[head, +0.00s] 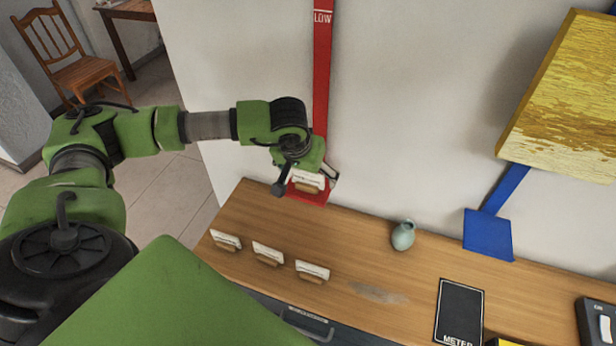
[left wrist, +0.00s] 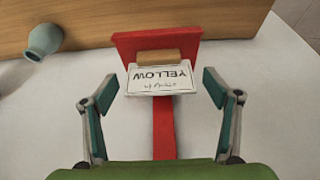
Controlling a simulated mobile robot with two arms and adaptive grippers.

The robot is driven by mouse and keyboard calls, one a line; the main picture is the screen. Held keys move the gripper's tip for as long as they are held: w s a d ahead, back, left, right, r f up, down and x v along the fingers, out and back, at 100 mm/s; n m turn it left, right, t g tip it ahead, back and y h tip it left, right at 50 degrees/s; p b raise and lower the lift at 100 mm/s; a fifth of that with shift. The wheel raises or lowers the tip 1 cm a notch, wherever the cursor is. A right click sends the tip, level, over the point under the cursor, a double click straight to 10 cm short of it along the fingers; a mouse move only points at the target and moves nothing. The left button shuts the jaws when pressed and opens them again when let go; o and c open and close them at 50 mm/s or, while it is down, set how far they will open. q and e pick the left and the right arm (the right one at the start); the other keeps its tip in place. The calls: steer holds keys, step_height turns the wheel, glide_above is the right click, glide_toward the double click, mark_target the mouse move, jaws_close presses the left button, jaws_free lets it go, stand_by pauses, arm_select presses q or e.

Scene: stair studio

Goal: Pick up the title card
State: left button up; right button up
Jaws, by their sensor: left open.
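A white title card (left wrist: 160,80) reading "YELLOW" with a smaller line of script stands in a small wooden holder (left wrist: 158,57) on a red pad (left wrist: 124,45). In the head view the card (head: 309,179) is partly covered by my gripper. My left gripper (left wrist: 158,82) is open and empty, with one finger on each side of the card and gaps between. In the head view the left gripper (head: 307,181) is over the red pad (head: 310,198) by the wall. My right gripper is out of view.
Three more cards in holders (head: 225,240) (head: 267,253) (head: 312,271) stand on the wooden counter (head: 360,255). A teal vase (head: 403,236), blue pad (head: 488,235) and black METER panel (head: 460,308) are to the right. A yellow painting (head: 565,100) hangs on the wall.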

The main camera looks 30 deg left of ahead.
arm_select(q)
steer(key=shift+w+f, duration=0.1)
steer(key=shift+f, duration=0.15)
steer(key=c, duration=1.1)
steer(key=shift+r, duration=0.2)
steer(key=shift+r, duration=0.2)
step_height(320, 180, up, 2)
steer(key=shift+r+b, duration=0.15)
steer(key=shift+b, duration=0.4)
steer(key=s+d+r+b, duration=0.5)
steer(key=s+d+r, duration=0.4)
steer(key=d+r, duration=0.1)
steer(key=shift+s, duration=0.4)
